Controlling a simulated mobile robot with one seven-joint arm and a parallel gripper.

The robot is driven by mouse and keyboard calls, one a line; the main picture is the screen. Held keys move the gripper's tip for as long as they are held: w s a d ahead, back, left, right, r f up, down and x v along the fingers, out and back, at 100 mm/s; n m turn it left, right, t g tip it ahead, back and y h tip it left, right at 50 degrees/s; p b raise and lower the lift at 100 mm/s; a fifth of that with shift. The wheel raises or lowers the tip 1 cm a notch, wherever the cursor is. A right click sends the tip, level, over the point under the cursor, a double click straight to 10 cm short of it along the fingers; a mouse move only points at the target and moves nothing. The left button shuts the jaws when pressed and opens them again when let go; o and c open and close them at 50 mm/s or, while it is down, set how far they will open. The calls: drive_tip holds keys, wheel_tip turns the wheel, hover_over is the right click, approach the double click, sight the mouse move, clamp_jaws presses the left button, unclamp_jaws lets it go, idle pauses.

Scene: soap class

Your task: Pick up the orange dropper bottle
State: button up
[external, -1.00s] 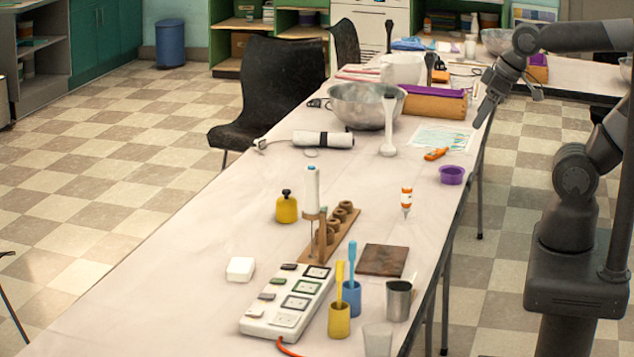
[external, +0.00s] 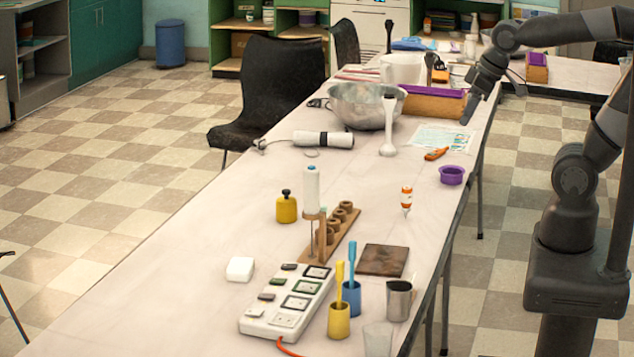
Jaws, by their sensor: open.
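The orange dropper bottle (external: 406,199) is a small bottle with an orange and white body. It stands on the table, to the right of the wooden holder and below the purple cup in the picture. My gripper (external: 468,112) is in the air near the table's right edge, close to the purple-topped box and the printed sheet. It is well apart from the bottle and empty. Its fingers are small and dark in this view.
A purple cup (external: 452,175), an orange tool (external: 436,154) and a white stand (external: 388,130) lie between my gripper and the bottle's area. A steel bowl (external: 350,112), wooden holder (external: 322,240), dark board (external: 382,260) and metal cup (external: 398,300) are also on the table.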

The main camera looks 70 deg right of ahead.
drive_tip(key=w+d+f+g, duration=0.2)
drive_tip(key=w+d+f, duration=0.25)
drive_tip(key=w, duration=0.35)
drive_tip(key=n+g, duration=0.1)
drive_tip(key=g, duration=0.2)
hover_over(406, 206)
drive_tip(key=f, duration=1.7)
drive_tip(key=shift+w+d+f, duration=0.15)
drive_tip(key=shift+d+f, duration=0.2)
drive_tip(key=shift+f, duration=0.05)
drive_tip(key=shift+d+f, duration=0.15)
drive_tip(key=shift+f, duration=0.25)
drive_tip(key=f, duration=1)
drive_tip(key=shift+d+f, duration=0.2)
drive_tip(key=shift+f, duration=0.1)
drive_tip(key=c, duration=1)
